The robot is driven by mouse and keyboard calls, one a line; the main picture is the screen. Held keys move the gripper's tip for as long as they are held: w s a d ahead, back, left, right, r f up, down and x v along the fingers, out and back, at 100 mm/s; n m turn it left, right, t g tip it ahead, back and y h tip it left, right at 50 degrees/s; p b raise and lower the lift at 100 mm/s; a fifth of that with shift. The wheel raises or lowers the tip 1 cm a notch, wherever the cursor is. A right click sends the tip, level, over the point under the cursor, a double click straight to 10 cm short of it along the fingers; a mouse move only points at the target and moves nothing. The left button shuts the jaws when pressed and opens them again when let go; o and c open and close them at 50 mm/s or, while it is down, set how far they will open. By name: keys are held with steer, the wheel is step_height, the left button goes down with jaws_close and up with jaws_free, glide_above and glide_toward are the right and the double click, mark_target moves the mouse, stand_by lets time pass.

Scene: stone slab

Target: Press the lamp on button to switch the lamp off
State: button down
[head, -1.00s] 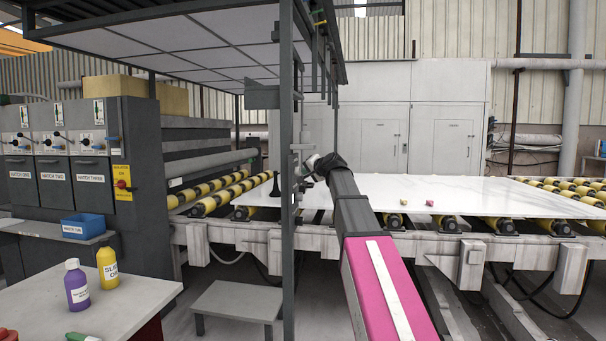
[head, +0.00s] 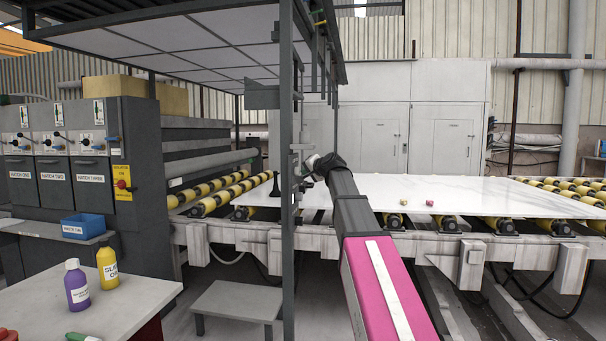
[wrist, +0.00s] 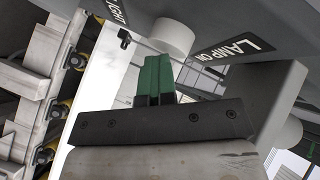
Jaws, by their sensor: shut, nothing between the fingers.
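My gripper (wrist: 157,76) shows green fingers pressed together and empty in the wrist view. A dark panel carries a LAMP ON label (wrist: 235,49). A pale round button (wrist: 172,36) stands out from the panel just left of this label, right beyond my fingertips. I cannot tell whether the fingertips touch it. In the head view my arm reaches forward to the grey post (head: 287,200), where the gripper and button are too small to make out.
A white stone slab (head: 450,192) lies on yellow rollers to the right of the post. A grey bench (head: 237,299) stands low by the post. A table (head: 120,296) with purple and yellow bottles is at the front left. A grey canopy (head: 180,45) hangs overhead.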

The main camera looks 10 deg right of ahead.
steer(key=shift+w+a, duration=0.15)
steer(key=shift+a, duration=0.45)
steer(key=shift+d, duration=0.1)
stand_by(0.3)
steer(key=s+d, duration=0.2)
steer(key=d, duration=0.4)
stand_by(0.3)
